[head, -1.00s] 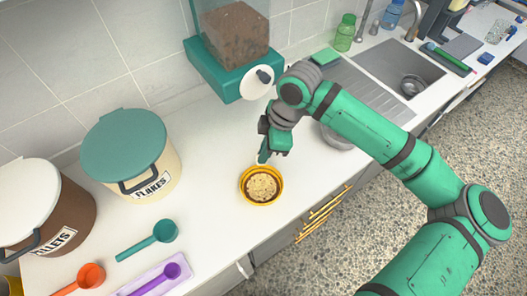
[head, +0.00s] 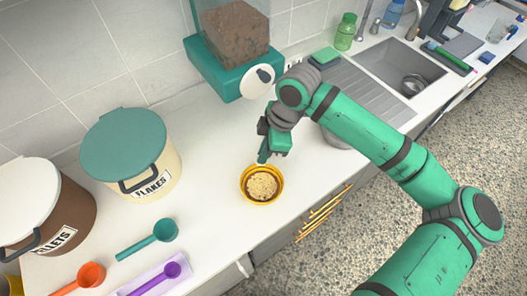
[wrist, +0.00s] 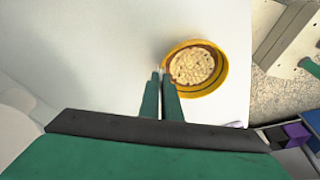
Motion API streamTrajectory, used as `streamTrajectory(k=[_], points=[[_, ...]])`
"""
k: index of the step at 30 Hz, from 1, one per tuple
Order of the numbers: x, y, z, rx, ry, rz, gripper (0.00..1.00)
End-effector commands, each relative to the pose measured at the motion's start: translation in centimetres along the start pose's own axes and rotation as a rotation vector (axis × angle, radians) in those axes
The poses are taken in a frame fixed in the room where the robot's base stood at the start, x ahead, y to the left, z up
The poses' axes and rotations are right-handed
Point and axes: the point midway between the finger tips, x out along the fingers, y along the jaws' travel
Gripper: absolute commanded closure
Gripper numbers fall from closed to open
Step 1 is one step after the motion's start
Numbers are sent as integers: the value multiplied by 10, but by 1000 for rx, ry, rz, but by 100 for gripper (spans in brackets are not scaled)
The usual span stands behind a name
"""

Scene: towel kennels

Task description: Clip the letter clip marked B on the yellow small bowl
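The yellow small bowl (head: 272,201) stands on the white counter and holds pale flakes. It also shows in the wrist view (wrist: 222,82), right of my fingertips. My gripper (head: 262,160) is low at the bowl's rear left rim. In the wrist view its two fingers (wrist: 160,76) are nearly together, with a narrow gap. A small pale piece, seemingly the letter clip (wrist: 157,73), shows between the tips. Its letter cannot be read. I cannot tell whether it touches the rim.
A FLAKES bin (head: 146,160) and a PELLETS bin (head: 40,215) stand at the left. Teal (head: 150,240), orange (head: 85,278) and purple (head: 160,277) scoops lie in front. A teal dispenser (head: 225,75) stands behind my gripper. The sink (head: 400,70) is at the right.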

Motion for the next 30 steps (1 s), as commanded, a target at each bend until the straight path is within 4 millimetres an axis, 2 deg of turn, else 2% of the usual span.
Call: streamTrajectory(k=[30], points=[[6, 2, 0, -2, 1, -1, 100]])
